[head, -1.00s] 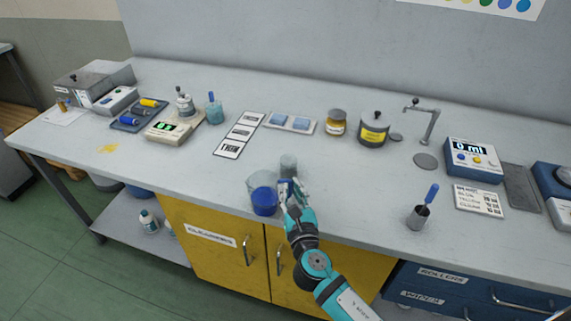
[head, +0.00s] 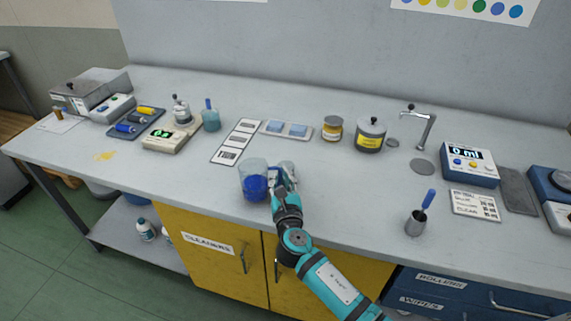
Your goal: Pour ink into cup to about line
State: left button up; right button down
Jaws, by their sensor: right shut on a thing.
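A clear beaker (head: 250,167) with deep blue ink (head: 255,187) in its lower part is near the front edge of the bench. My right gripper (head: 283,180) is at the beaker's right side and is shut on it. I cannot tell clearly whether its base is off the bench. My left gripper is not in view.
Label cards (head: 238,141) and a tray with blue pads (head: 287,129) lie behind. A yellow-labelled pot (head: 370,135) and an amber jar (head: 332,129) stand at the back. A meter (head: 470,163) reads 0 ml. The bench right of the cup is clear up to a brush holder (head: 416,222).

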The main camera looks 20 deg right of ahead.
jog(key=shift+w+d+r+m+g+y+p, duration=0.15)
jog(key=shift+d+r+m+g+y+p, duration=0.35)
jog(key=shift+m+p, duration=1.15)
jog(key=shift+w+d+r+m+g+y+p, duration=0.1)
jog(key=shift+w+d+m+g+y+p, duration=0.45)
jog(key=shift+p, duration=1.95)
jog(key=shift+s+d+r+m+g+y+p, duration=0.25)
jog(key=shift+m+g+y+p, duration=0.4)
jog(key=shift+m+g+p, duration=1.05)
jog(key=shift+a+r+t+p, duration=0.15)
jog(key=shift+t+p, duration=0.4)
jog(key=shift+p, duration=0.05)
jog(key=shift+y, duration=0.3)
jog(key=shift+s+a+r+m+g+y+p, duration=0.1)
jog(key=shift+a+r+m+g+y+p, duration=0.15)
jog(key=shift+m+g+y, duration=0.2)
jog(key=shift+a, duration=0.15)
jog(key=shift+s+a, duration=0.1)
jog(key=shift+a, duration=0.15)
